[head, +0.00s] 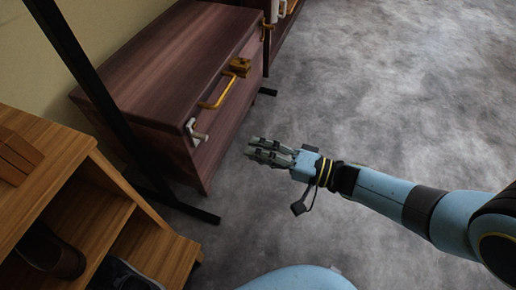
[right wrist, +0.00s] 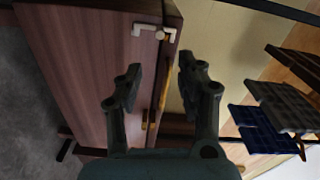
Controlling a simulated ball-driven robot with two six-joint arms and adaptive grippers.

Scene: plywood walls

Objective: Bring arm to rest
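My right gripper (head: 256,149) reaches in from the right of the head view, pointing left, over the grey floor beside the dark wood cabinet. In the right wrist view its two fingers (right wrist: 160,78) stand apart with nothing between them, so it is open and empty. The cabinet (head: 170,62) also shows behind the fingers in the right wrist view (right wrist: 85,60). The gripper appears apart from the cabinet front. My left gripper is not in the head view.
The cabinet front carries a yellow bar handle (head: 217,98) and a pale fitting (head: 194,131). Grey floor (head: 400,90) lies open at the right.

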